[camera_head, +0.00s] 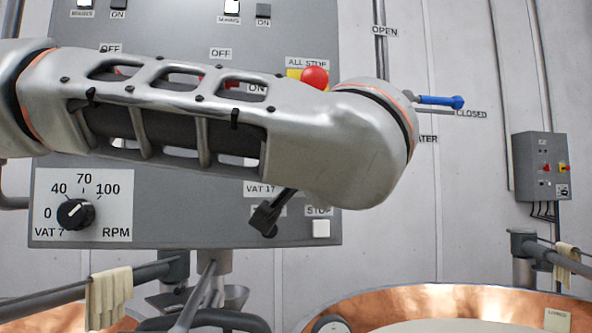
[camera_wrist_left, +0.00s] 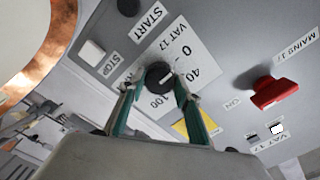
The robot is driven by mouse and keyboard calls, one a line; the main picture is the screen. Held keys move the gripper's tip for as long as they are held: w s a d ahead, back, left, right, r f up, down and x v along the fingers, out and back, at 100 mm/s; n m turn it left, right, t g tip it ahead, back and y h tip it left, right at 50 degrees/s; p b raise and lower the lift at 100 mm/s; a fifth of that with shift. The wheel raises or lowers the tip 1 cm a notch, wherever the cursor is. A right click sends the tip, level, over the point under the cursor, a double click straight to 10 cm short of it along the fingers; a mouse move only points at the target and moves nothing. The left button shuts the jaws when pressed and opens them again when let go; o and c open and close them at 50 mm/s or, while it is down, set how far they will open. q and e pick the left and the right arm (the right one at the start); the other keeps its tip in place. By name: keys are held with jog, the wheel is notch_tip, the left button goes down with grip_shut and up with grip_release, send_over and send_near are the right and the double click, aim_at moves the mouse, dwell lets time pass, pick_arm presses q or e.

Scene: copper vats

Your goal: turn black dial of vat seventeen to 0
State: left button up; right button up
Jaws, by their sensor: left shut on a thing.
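The black dial of vat 17 (camera_wrist_left: 159,76) shows in the left wrist view on a white plate (camera_wrist_left: 205,65) with VAT 17, 0, 40 and 100 printed on it. The dial's white mark appears to point to the 0-to-40 side, but its exact reading is hard to tell. The two teal fingers of my left gripper (camera_wrist_left: 157,90) are shut on the dial, one on each side. In the head view my left arm crosses in front of the panel and hides this dial and the gripper. My right gripper is not in view.
In the head view, the grey panel (camera_head: 190,235) also carries the vat 7 dial (camera_head: 74,213), a red all-stop button (camera_head: 314,77) and a white stop button (camera_head: 321,228). A red switch (camera_wrist_left: 275,92) is near my gripper. Copper vats (camera_head: 440,300) stand below.

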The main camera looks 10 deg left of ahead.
pick_arm(q)
jog(key=shift+f, duration=0.1)
jog(key=o, duration=1.1)
jog(key=shift+s, duration=0.1)
jog(key=v, duration=0.7)
jog(key=shift+s, duration=0.2)
jog(key=shift+d, duration=0.1)
